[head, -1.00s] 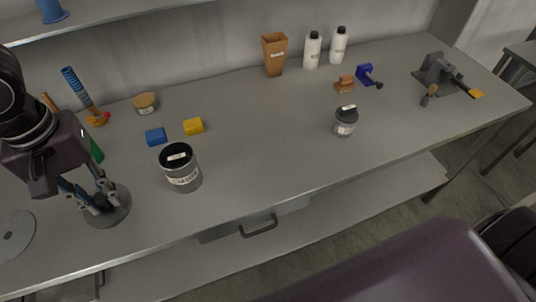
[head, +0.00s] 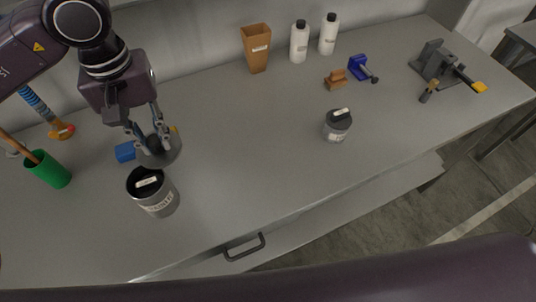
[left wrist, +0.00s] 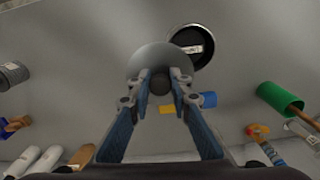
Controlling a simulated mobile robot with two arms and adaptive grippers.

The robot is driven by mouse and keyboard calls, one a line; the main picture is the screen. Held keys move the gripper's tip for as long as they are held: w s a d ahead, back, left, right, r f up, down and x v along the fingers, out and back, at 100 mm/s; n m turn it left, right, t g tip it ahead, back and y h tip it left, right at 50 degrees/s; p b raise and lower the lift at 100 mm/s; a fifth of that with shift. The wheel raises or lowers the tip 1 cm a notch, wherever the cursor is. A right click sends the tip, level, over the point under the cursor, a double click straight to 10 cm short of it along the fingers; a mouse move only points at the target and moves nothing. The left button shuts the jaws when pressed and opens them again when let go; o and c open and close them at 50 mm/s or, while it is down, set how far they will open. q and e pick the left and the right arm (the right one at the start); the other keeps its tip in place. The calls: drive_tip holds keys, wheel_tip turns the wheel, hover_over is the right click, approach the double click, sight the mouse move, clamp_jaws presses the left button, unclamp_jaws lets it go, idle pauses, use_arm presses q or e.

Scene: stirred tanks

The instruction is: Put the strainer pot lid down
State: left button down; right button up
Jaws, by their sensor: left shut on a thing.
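The strainer pot lid, a round grey disc (head: 172,154), is in my left gripper (head: 147,137), just behind the open pot in the head view. In the left wrist view the fingertips (left wrist: 160,81) are shut on its dark knob, and the lid (left wrist: 150,58) looks roughly level. It appears to be over the table; its height is hard to tell. The open grey pot (head: 157,200) with a dark inside and a white label is in front of it. In the left wrist view the pot (left wrist: 190,47) is partly overlapped by the lid. My right gripper is out of view.
A blue block (head: 125,152) and a mostly hidden yellow block (left wrist: 167,109) lie near the lid. Another dark-topped container (head: 337,127) stands right. The table between the pot and that container is clear.

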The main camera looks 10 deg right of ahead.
use_arm(q)
drive_tip(key=w+d+n+b, duration=0.1)
drive_tip(key=w+d+n, duration=0.3)
drive_tip(key=d+n, duration=0.5)
drive_tip(key=r+n+b, duration=0.2)
drive_tip(key=n, duration=1.1)
hover_over(251, 167)
wheel_tip(251, 167, down, 16)
drive_tip(key=p, duration=0.2)
drive_tip(key=shift+p, duration=0.4)
wheel_tip(251, 167, down, 3)
drive_tip(key=shift+s+f+p, duration=0.1)
drive_tip(key=shift+p, duration=0.35)
drive_tip(key=shift+f, duration=0.35)
drive_tip(key=shift+f, duration=0.1)
drive_tip(key=shift+f, duration=0.15)
drive_tip(key=c, duration=1.8)
unclamp_jaws()
